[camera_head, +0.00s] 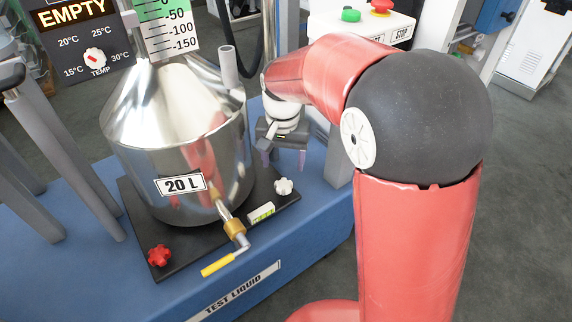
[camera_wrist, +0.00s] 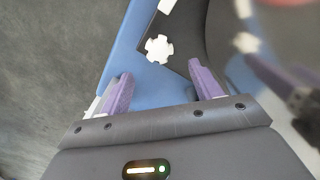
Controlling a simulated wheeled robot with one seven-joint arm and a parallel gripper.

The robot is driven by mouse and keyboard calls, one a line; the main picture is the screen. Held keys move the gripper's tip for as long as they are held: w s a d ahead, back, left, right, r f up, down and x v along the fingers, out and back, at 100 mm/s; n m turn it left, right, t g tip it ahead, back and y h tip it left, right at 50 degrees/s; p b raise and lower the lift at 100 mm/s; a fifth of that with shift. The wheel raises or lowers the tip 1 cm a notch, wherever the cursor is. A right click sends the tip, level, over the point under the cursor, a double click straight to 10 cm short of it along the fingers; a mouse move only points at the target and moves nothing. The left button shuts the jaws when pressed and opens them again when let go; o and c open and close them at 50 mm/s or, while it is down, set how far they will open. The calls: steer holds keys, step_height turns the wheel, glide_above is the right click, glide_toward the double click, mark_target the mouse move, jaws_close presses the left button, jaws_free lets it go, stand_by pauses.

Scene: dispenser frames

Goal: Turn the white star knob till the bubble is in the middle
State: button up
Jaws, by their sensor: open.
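The white star knob (camera_head: 283,186) sits at the right corner of the black base plate (camera_head: 190,249) under the steel tank. In the wrist view the white knob (camera_wrist: 158,48) lies ahead of my fingertips, roughly between their lines and apart from them. My gripper (camera_head: 283,156) hangs above and behind the knob, with its purple fingers apart and nothing between them; the fingers also show in the wrist view (camera_wrist: 160,80). The bubble level (camera_head: 261,212) is a small white strip with a yellow-green vial on the plate's front edge. The bubble's position is too small to tell.
The steel tank (camera_head: 178,140), marked 20 L, stands close left of my gripper. Its tap with a yellow handle (camera_head: 221,264) sticks out at the front. A red star knob (camera_head: 159,256) is at the plate's front left corner. The blue bench (camera_head: 315,215) is bare right of the plate.

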mark_target(284, 183)
step_height(284, 183, down, 7)
steer(key=shift+s+f+b, duration=0.15)
steer(key=shift+b, duration=0.15)
steer(key=c, duration=1)
